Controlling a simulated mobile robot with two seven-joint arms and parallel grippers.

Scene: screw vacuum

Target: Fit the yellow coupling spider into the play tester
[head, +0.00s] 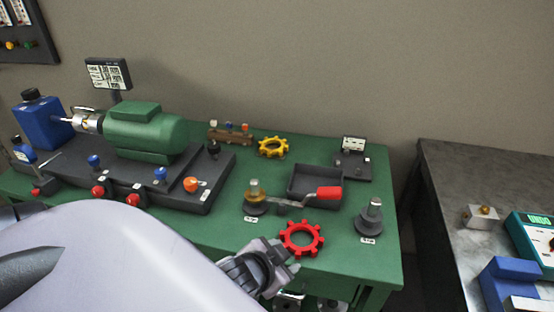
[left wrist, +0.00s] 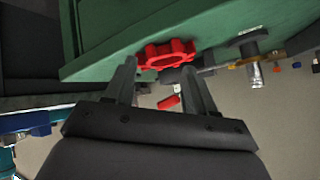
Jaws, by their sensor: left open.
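The yellow coupling spider (head: 273,147) lies flat at the back middle of the green table in the head view. A red spider (head: 302,238) lies near the table's front edge; it also shows in the left wrist view (left wrist: 166,53), just beyond the fingertips. My left gripper (head: 284,258) is just in front of the red spider; its fingers are apart and empty in the left wrist view (left wrist: 159,68). I cannot tell whether the red spider is between the fingertips. A small dark fixture with a white panel (head: 353,158) stands at the back right; I cannot tell whether it is the play tester.
A dark tray (head: 316,174) and a red-handled tool (head: 328,193) lie between the spiders. Two small posts stand beside them, one brass-topped (head: 255,190), one grey (head: 372,217). A green motor rig (head: 147,130) fills the left. A grey bench (head: 455,180) stands right, across a gap.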

